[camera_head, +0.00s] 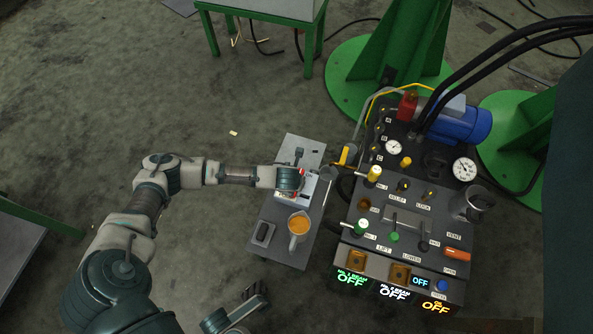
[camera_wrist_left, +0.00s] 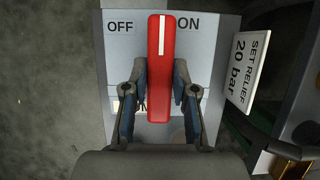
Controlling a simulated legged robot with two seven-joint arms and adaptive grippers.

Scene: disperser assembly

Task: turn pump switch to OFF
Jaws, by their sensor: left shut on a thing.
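The pump switch is a red lever (camera_wrist_left: 160,75) with a white line on a light panel (camera_wrist_left: 118,60). In the left wrist view it stands upright between the OFF label (camera_wrist_left: 120,27) and the ON label (camera_wrist_left: 188,22). My left gripper (camera_wrist_left: 161,100) is shut on the red lever, one finger on each side. In the head view, my left gripper (camera_head: 301,181) is at the switch box on the small grey side table (camera_head: 300,150), and hides much of the switch.
An orange-filled jug (camera_head: 299,225) and a small dark object (camera_head: 263,233) are on the side table. A control console (camera_head: 410,220) with knobs, gauges and lit OFF displays stands to the right. A "SET RELIEF 20 bar" sign (camera_wrist_left: 248,65) is right of the switch.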

